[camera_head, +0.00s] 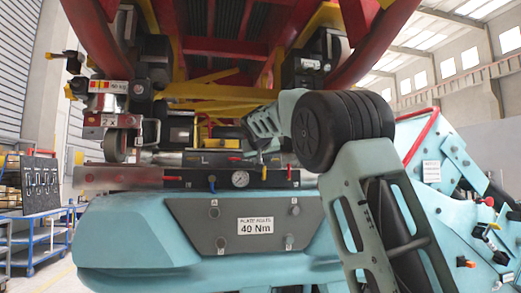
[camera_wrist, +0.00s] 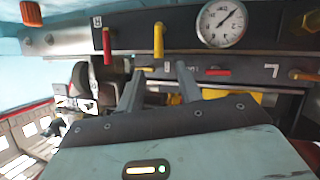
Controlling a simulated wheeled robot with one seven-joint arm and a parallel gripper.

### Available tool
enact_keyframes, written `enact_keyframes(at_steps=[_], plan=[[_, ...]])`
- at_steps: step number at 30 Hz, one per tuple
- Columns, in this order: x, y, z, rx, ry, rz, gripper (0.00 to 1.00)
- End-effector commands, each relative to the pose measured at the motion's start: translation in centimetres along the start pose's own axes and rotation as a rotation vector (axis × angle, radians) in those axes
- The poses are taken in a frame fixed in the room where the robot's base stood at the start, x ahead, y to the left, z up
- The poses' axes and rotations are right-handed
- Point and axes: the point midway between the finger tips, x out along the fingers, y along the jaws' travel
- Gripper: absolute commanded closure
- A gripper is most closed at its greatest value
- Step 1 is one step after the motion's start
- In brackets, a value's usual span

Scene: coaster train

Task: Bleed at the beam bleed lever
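A dark valve panel with a round white gauge (camera_head: 240,179) spans the teal beam in the head view. A yellow lever (camera_head: 264,172) and a red lever (camera_head: 290,172) stand right of the gauge, and a blue lever (camera_head: 211,184) and another red handle (camera_head: 172,178) are left of it. No readable label marks the bleed lever. In the wrist view the gauge (camera_wrist: 220,22), yellow lever (camera_wrist: 158,40) and red lever (camera_wrist: 107,45) appear in reversed order. My gripper (camera_wrist: 158,72) has its two fingers apart, empty, near the yellow lever. In the head view my arm hides the fingertips.
Another red handle (camera_wrist: 217,71) and a yellow part (camera_wrist: 225,95) lie close beside my fingers. A plate marked 40 Nm (camera_head: 255,226) is on the beam front. The red and yellow train frame (camera_head: 235,48) hangs overhead. A blue cart (camera_head: 40,235) stands at left.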

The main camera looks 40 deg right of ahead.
Motion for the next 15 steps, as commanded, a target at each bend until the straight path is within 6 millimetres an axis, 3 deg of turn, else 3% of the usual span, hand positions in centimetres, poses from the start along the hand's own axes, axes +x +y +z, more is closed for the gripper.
enact_keyframes(at_steps=[9,15], plan=[[-7.6,-0.1,0.4,0.002,0.002,-0.004,0.65],[-11.0,-0.1,0.3,0.000,-0.001,-0.002,0.65]])
